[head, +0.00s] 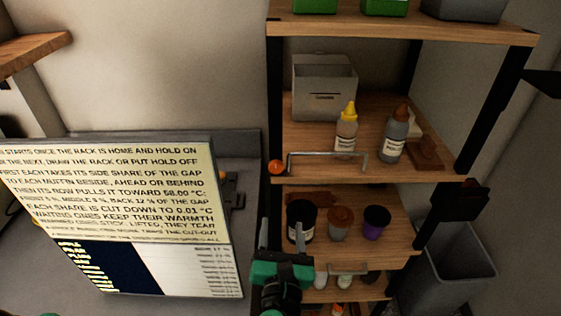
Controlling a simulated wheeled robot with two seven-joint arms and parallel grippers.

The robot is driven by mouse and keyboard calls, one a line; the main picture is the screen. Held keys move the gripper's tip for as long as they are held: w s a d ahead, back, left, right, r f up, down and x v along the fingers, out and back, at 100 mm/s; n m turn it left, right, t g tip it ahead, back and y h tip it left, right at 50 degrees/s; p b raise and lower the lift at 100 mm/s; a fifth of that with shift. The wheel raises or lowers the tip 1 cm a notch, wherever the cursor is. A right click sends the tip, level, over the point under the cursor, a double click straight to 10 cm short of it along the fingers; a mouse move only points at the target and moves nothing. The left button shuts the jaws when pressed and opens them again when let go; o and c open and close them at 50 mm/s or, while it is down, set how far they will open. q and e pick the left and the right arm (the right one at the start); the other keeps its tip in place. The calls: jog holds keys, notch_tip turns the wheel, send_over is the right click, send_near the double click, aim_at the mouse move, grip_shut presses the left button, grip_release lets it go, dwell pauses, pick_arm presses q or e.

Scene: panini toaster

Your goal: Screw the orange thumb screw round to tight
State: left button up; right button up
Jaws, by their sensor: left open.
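The orange thumb screw (277,167) shows as a small round orange knob at the left front edge of the shelf rack, beside the left end of a grey bar handle. How far it is screwed in cannot be told. My left gripper (284,238), with its green body, comes up from the bottom of the head view. It is open, below the screw in the picture and apart from it, with nothing seen between its fingers.
The wooden rack holds a grey box (325,88), a yellow-capped bottle (346,132), a brown-capped bottle (393,138) and several jars lower down. A large text panel (120,215) stands at left. A grey bin (455,262) stands at right.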

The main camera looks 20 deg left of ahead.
pick_arm(q)
notch_tip(320, 180, up, 4)
jog(key=n, duration=0.3)
jog(key=p, duration=0.3)
send_near(276, 169)
jog(key=x, duration=0.7)
jog(key=shift+w+a, duration=0.2)
jog(key=shift+w, duration=0.5)
pick_arm(e)
jog(key=shift+w+d+r, duration=0.1)
jog(key=shift+w+r, duration=0.1)
jog(key=shift+r, duration=0.65)
jog(key=shift+w+d+r, duration=0.1)
jog(key=shift+w+r, duration=0.05)
jog(key=shift+r, duration=0.7)
pick_arm(q)
jog(key=shift+s, duration=0.1)
jog(key=shift+c, duration=0.4)
jog(key=c, duration=0.9)
